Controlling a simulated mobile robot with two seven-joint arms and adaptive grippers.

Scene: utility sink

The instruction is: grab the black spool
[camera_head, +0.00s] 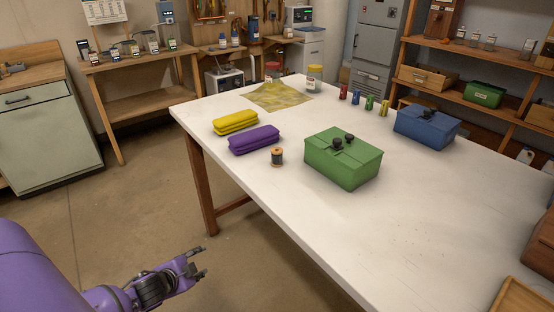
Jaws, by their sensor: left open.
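The black spool (277,156) stands upright near the left edge of the white table (310,220), with orange-brown ends and a dark winding. It sits between the purple folded cloth (254,140) and the green box (343,160), apart from the box. My left gripper (197,262) is open and empty, off the table's left side, in front of and to the left of the spool, well apart from it. My right gripper is not in view.
A yellow folded cloth (235,122) lies behind the purple one. A blue box (426,126), several small coloured spools (369,103), jars (314,78) and a yellow-green cloth (277,96) are farther back. A wooden tray (522,298) is at lower right.

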